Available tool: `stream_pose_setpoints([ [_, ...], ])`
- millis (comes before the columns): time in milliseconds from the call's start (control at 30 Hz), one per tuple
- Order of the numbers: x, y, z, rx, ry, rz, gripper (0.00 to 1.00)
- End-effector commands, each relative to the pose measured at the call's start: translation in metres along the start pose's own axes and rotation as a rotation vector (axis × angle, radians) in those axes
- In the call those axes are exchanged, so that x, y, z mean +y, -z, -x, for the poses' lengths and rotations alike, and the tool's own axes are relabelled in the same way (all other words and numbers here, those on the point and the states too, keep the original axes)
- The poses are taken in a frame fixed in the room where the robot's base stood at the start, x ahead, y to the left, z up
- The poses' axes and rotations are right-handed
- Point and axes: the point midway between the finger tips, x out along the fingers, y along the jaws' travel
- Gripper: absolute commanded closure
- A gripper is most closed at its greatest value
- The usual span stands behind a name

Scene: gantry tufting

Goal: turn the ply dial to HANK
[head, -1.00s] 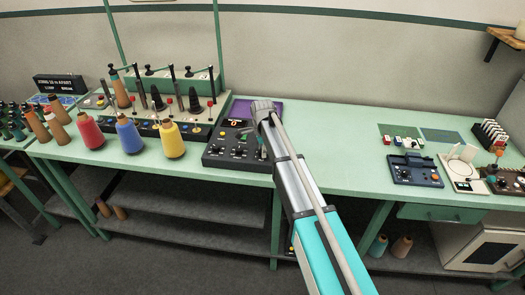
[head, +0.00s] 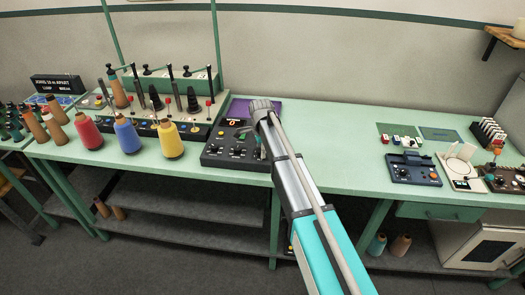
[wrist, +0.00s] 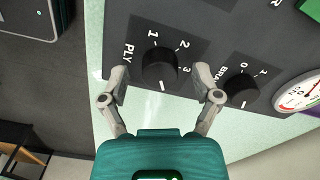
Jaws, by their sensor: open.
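The ply dial (wrist: 159,66) is a round black knob on a dark control panel (head: 232,160), labelled PLY, with 1, 2 and 3 around it in the wrist view. A white line on the knob points to the bottom of that view. I cannot see the word HANK. My gripper (wrist: 160,72) is open, with one finger on each side of the ply dial. I cannot tell whether the fingertips touch it. In the head view my gripper (head: 262,106) is above the panel, its fingertips hidden.
A second black dial (wrist: 240,88), with 0 and 1 beside it, is close to the right finger. A white gauge (wrist: 299,93) lies farther right. Yellow (head: 170,142), blue (head: 128,137) and red (head: 88,133) cones stand left of the panel.

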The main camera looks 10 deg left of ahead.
Motion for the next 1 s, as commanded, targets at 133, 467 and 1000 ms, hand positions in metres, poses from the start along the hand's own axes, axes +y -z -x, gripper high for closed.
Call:
stream_pose_setpoints([
  [133,-0.0001,0.0,0.0,0.0,0.0,0.007,0.19],
  [467,-0.0001,-0.0001,0.0,0.0,0.0,0.106,0.19],
  [1000,-0.0001,-0.0001,0.0,0.0,0.0,0.456,0.19],
])
